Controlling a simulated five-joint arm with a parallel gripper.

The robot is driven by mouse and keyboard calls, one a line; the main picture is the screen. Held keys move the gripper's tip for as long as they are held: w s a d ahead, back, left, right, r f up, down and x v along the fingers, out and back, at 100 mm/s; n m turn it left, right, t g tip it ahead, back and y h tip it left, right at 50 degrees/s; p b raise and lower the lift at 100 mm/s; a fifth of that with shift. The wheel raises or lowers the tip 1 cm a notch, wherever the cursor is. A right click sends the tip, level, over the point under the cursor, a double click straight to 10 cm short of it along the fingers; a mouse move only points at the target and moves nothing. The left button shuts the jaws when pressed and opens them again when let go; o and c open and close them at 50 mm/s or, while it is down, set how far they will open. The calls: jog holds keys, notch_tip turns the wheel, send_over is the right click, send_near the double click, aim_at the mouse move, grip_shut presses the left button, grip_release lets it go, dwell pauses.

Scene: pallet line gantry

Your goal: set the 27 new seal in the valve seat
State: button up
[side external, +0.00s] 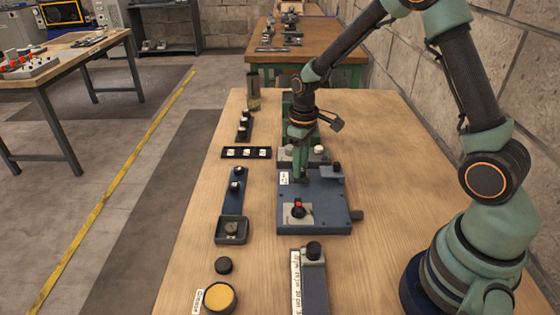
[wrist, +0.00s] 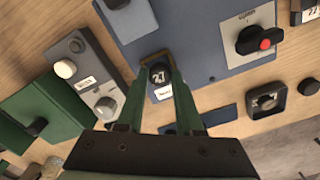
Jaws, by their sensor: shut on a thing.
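My gripper (wrist: 163,82) is shut on a small dark piece marked 27 (wrist: 159,76), which shows between its green fingers in the wrist view. In the side view my gripper (side external: 300,177) is low over the back left of a blue valve block (side external: 322,220); the held piece is hard to make out there. The blue block also shows in the wrist view (wrist: 185,30). A tan-edged opening or frame (wrist: 156,57) lies right by the held piece; I cannot tell whether the piece is inside it. A black knob with a red centre (side external: 298,207) sits on the block's front.
A dark square tray (side external: 232,240) and a blue strip with small pieces (side external: 235,200) lie left of the block. A black labelled rack (side external: 246,153) is behind them. A grey box with pale knobs (wrist: 98,90) stands close to my gripper. A yellow-topped tin (side external: 218,299) is at the front.

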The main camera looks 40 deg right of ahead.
jog(key=shift+f, duration=0.5)
dwell(0.8)
jog(key=o, duration=1.5)
jog(key=shift+c, duration=0.2)
jog(key=shift+r, duration=0.1)
jog(key=shift+r, duration=3.45)
